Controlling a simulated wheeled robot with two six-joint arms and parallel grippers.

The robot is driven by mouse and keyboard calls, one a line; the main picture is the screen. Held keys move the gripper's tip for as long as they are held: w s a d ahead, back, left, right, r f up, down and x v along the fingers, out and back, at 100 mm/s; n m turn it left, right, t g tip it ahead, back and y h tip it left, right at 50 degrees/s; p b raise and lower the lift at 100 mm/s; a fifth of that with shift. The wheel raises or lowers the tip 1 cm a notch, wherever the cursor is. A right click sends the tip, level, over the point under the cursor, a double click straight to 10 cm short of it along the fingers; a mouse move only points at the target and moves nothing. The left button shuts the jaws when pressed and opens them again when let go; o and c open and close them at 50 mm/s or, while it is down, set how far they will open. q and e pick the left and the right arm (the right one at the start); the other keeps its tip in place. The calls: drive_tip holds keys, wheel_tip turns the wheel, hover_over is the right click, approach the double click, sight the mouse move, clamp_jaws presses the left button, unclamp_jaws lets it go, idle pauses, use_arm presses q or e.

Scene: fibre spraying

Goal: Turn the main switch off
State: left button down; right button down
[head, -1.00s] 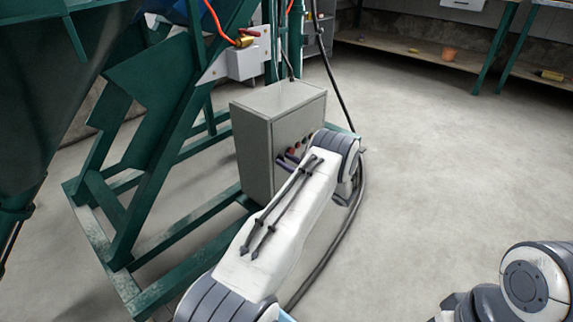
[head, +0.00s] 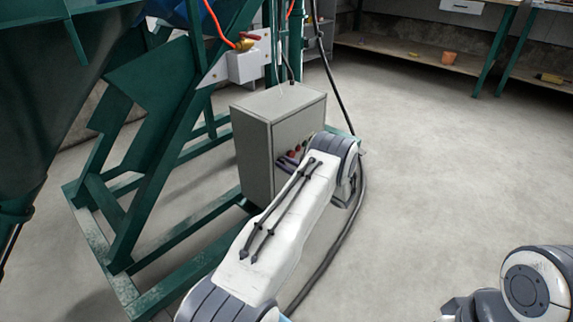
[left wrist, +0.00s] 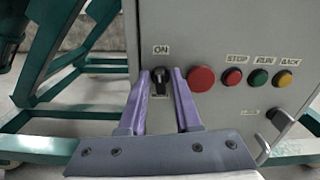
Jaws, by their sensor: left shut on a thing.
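The grey control box (head: 252,150) stands on the green frame in the head view. In the left wrist view its front panel (left wrist: 215,35) shows the main switch (left wrist: 159,76), a black knob under an "ON" label (left wrist: 161,50). A label below the knob is partly hidden. My left gripper (left wrist: 164,78) has purple fingers, one on each side of the knob, and is shut on it. In the head view this gripper (head: 288,163) is mostly hidden by my forearm. My right arm shows at the lower right, but its gripper is out of view.
A large red button (left wrist: 201,79) sits close right of the fingers, then smaller red, green and yellow buttons (left wrist: 259,78). A black hose (head: 345,225) runs along the floor; the floor at right is clear.

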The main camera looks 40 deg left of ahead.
use_arm(q)
drive_tip(key=shift+s+f+n+b, duration=0.1)
drive_tip(key=shift+n+b, duration=0.25)
drive_tip(key=shift+n, duration=2.4)
drive_tip(key=shift+s+f+n+b, duration=0.1)
drive_tip(key=shift+n+b, duration=0.2)
drive_tip(key=shift+n, duration=2.4)
drive_tip(key=shift+s+f+n+b, duration=0.1)
drive_tip(key=shift+n+b, duration=0.25)
drive_tip(key=shift+n, duration=2.4)
drive_tip(key=c, duration=0.9)
unclamp_jaws()
drive_tip(key=shift+w+d+r, duration=0.1)
drive_tip(key=shift+d, duration=0.05)
